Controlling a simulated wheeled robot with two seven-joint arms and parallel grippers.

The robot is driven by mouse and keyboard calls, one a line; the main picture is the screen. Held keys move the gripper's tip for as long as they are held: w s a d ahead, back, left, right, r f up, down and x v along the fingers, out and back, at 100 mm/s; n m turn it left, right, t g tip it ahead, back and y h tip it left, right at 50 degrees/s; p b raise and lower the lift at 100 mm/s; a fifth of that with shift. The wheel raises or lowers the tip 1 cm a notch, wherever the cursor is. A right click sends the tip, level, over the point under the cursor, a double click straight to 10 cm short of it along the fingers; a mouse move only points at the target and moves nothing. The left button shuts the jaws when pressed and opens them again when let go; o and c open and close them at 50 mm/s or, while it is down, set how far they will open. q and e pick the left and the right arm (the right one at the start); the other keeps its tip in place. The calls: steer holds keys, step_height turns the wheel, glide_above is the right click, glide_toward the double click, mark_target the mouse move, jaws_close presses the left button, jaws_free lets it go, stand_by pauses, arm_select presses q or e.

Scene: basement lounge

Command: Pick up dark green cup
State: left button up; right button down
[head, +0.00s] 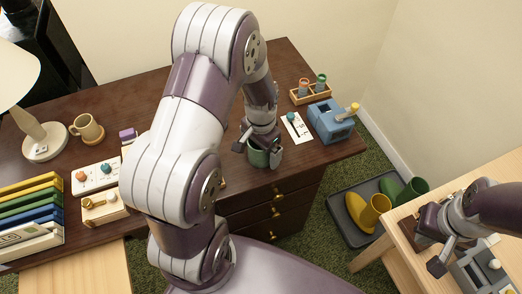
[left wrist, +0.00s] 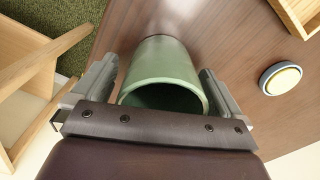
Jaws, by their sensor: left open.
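The dark green cup (head: 259,157) stands on the brown desk near its front right edge. My left gripper (head: 258,150) points down over it, with a finger on either side. In the left wrist view the cup (left wrist: 165,75) sits between the two open fingers of my left gripper (left wrist: 160,95), with a gap on both sides. The cup's rim and hollow inside face the camera. My right gripper (head: 440,250) is at the lower right above a light wooden table; its fingers are too unclear to tell if they are open.
Right of the cup are a white card (head: 296,127), a blue box (head: 331,121) and a small wooden rack (head: 311,93). A beige mug (head: 87,129), a lamp (head: 42,140) and colored folders (head: 30,222) stand on the left. Boots (head: 372,211) sit on a floor tray.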

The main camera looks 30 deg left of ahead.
arm_select(q)
steer(key=shift+w, duration=0.1)
steer(key=c, duration=1.1)
steer(key=shift+r, duration=0.1)
